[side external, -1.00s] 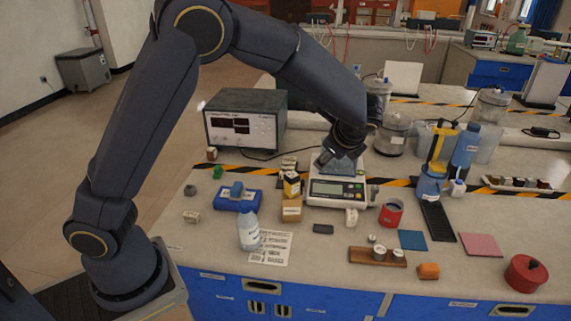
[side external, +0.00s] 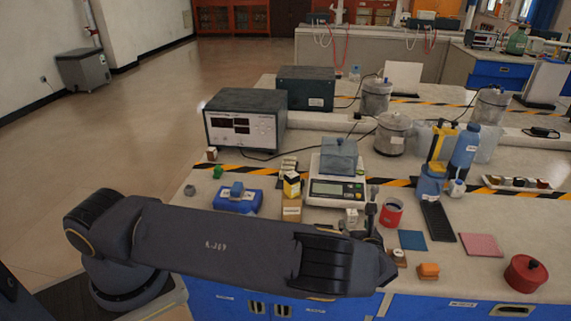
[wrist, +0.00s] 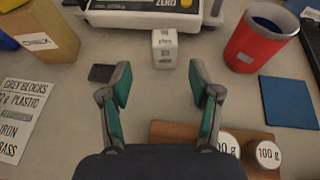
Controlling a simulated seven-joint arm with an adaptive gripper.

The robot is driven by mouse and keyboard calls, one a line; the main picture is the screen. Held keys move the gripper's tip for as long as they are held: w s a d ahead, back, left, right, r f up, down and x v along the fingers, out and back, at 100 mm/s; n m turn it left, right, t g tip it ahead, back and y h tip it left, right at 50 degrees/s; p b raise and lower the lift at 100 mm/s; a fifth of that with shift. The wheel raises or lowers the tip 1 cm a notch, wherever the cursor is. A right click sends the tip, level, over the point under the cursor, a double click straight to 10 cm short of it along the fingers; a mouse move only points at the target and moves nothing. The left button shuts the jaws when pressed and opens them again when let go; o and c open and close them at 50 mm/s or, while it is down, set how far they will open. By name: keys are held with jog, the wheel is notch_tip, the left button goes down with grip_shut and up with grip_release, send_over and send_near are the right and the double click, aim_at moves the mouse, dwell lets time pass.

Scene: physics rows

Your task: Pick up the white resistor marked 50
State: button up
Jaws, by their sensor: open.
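A small white block with dark print (wrist: 164,48) stands on the bench just in front of the scale in the wrist view; its print is too blurred to read surely as 50. It also shows as a small pale block in the side view (side external: 351,216). My gripper (wrist: 158,82) is open and empty, with its green-padded fingers spread. The white block lies beyond the fingertips, roughly in line with the gap between them, and is not touched. In the side view, my forearm covers much of the front bench.
The scale (wrist: 152,14) stands right behind the white block. A red cup (wrist: 258,42) is to its right, a dark flat block (wrist: 102,73) to its left. A wooden board (wrist: 170,133) with weights lies close under the right finger. A cardboard box (wrist: 48,32) stands at the left.

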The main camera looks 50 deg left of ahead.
aim_at(353, 218)
jog(key=x, duration=0.8)
jog(key=shift+w+d, duration=0.1)
jog(key=shift+w, duration=0.25)
grip_shut()
